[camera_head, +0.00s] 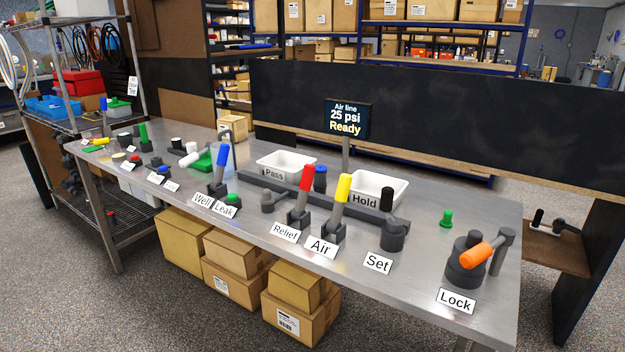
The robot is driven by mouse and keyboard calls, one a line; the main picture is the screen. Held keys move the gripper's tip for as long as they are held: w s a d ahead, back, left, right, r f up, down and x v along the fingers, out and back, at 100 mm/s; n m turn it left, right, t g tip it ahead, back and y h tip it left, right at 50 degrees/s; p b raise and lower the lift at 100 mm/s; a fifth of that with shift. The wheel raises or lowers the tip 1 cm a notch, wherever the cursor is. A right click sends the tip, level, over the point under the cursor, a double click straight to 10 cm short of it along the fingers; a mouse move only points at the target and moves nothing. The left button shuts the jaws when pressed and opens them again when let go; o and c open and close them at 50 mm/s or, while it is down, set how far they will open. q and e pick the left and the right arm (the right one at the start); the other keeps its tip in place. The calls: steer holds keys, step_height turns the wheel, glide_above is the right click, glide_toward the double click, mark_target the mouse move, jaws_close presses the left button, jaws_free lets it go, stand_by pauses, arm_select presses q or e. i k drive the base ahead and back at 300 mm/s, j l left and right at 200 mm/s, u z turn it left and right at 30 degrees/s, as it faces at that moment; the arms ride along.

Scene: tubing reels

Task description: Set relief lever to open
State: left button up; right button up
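The relief lever (307,178) has a red handle on a dark base (298,217), behind the label "Relief" (285,233) near the table's front edge. Its handle stands nearly upright, leaning slightly to the right at the top. No open or shut marking can be read on it. A small display (347,118) behind it reads "Air line 25 psi Ready". Neither of my grippers shows in this view.
The yellow air lever (343,188) stands close on the right of the relief lever. A grey fitting (272,201) is on its left. Behind are a dark blue-topped part (320,178) and the white Pass (270,173) and Hold (390,188) trays. An orange-handled lock (475,256) is at right.

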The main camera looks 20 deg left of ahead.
mark_target(307, 178)
steer(key=j+z, duration=0.35)
steer(key=j, duration=1.2)
steer(key=j+z, duration=0.1)
steer(key=j, duration=1.45)
